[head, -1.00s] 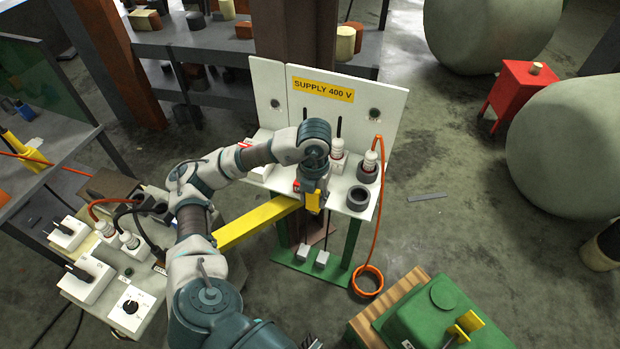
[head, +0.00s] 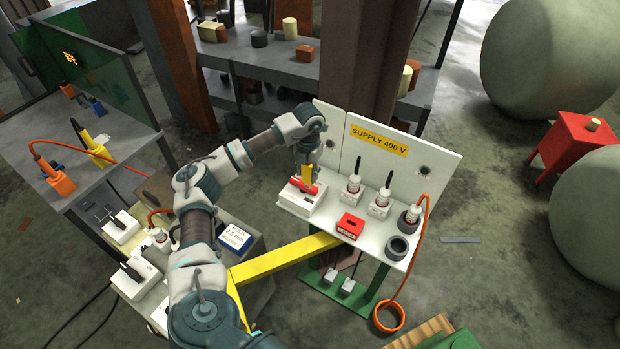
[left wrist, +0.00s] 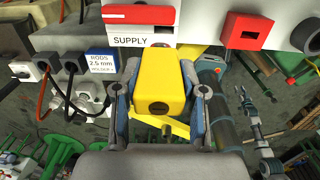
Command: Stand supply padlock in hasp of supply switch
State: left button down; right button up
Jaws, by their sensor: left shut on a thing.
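My left gripper (head: 307,168) is shut on the yellow supply padlock (left wrist: 162,82) and holds it at the white supply switch (head: 299,198). In the head view only part of the padlock (head: 307,175) shows, right by the switch's red handle (head: 302,186). In the left wrist view the padlock's body fills the space between the fingers, just below the SUPPLY label and the red handle (left wrist: 143,14). The shackle and the hasp are hidden, so I cannot tell whether they meet.
A red block (head: 350,226) sits on the white shelf beside the switch. Several white, dark-handled items and a grey ring (head: 397,248) stand further right. The upright SUPPLY 400 V panel (head: 385,145) rises behind. A yellow beam (head: 285,257) runs below the shelf's front.

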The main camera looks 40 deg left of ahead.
aim_at(311, 184)
pick_arm(q)
jog(key=shift+d+r, duration=0.25)
jog(key=shift+d, duration=0.55)
jog(key=a+f, duration=0.1)
jog(key=a+f+b, duration=0.1)
jog(key=f, duration=0.1)
jog(key=shift+f, duration=0.2)
jog(key=shift+d+f+b, duration=0.25)
jog(key=shift+f+b, duration=0.5)
jog(key=shift+f, duration=0.05)
jog(key=shift+d+f+b, duration=0.3)
jog(key=shift+d+f, duration=0.1)
jog(key=shift+d, duration=0.15)
jog(key=shift+a+f, duration=0.15)
jog(key=shift+a, duration=0.45)
jog(key=shift+d, duration=0.7)
pick_arm(e)
jog(key=d+f, duration=0.2)
jog(key=f, duration=0.1)
jog(key=shift+s+d, duration=0.1)
jog(key=shift+d, duration=0.15)
